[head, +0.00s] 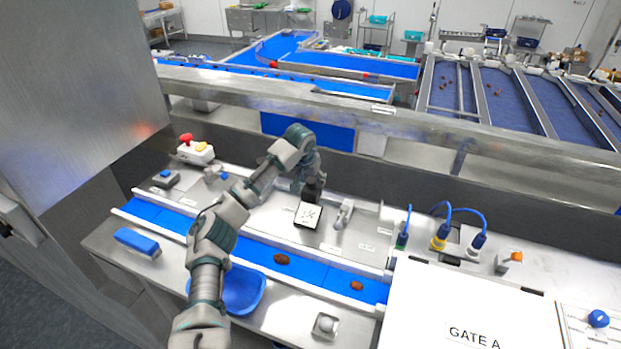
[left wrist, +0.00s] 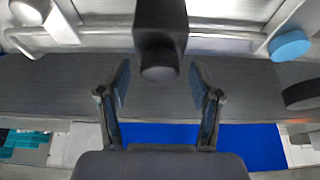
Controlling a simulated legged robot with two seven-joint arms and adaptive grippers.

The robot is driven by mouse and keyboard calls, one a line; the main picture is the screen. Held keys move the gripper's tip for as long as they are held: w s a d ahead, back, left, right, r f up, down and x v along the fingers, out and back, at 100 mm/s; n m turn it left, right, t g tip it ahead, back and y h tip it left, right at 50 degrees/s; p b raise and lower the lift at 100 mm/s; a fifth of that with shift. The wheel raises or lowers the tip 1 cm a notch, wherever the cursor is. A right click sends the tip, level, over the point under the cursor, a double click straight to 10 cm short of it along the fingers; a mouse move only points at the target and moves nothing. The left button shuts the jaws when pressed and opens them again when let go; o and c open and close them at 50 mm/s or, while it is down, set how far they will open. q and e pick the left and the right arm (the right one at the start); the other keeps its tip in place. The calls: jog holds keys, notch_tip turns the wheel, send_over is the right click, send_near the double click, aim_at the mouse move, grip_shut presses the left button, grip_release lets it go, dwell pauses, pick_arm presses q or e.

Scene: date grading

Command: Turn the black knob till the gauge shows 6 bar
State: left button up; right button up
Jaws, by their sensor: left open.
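The black knob (head: 312,190) stands at the back of the steel worktop, just behind the gauge. In the left wrist view the black knob (left wrist: 160,45) is a dark block with a rounded end. The gauge (head: 308,214) has a white face in a dark frame; its reading is too small to tell. My left gripper (head: 310,172) is at the knob, its fingers partly hidden by the arm. In the left wrist view my left gripper (left wrist: 160,85) is open, with nothing between its fingers. The knob appears ahead of the fingertips; contact cannot be told. My right gripper is not in view.
A blue conveyor (head: 255,254) with brown dates crosses in front of the gauge. A grey lever (head: 344,213) stands right of the gauge. Coloured plugs with blue cables (head: 440,236) stand further right. A red and yellow button box (head: 195,151) is at left. A steel rail (head: 330,108) runs behind.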

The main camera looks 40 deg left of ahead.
pick_arm(q)
jog(key=shift+d, duration=0.15)
jog(key=shift+c, duration=0.4)
jog(key=c, duration=1.1)
jog(key=shift+o, duration=0.2)
jog(key=shift+s, duration=0.1)
jog(key=shift+m, duration=0.3)
jog(key=m+h, duration=0.1)
jog(key=m, duration=0.2)
jog(key=shift+a, duration=0.2)
jog(key=shift+m+h, duration=0.7)
jog(key=shift+m, duration=0.9)
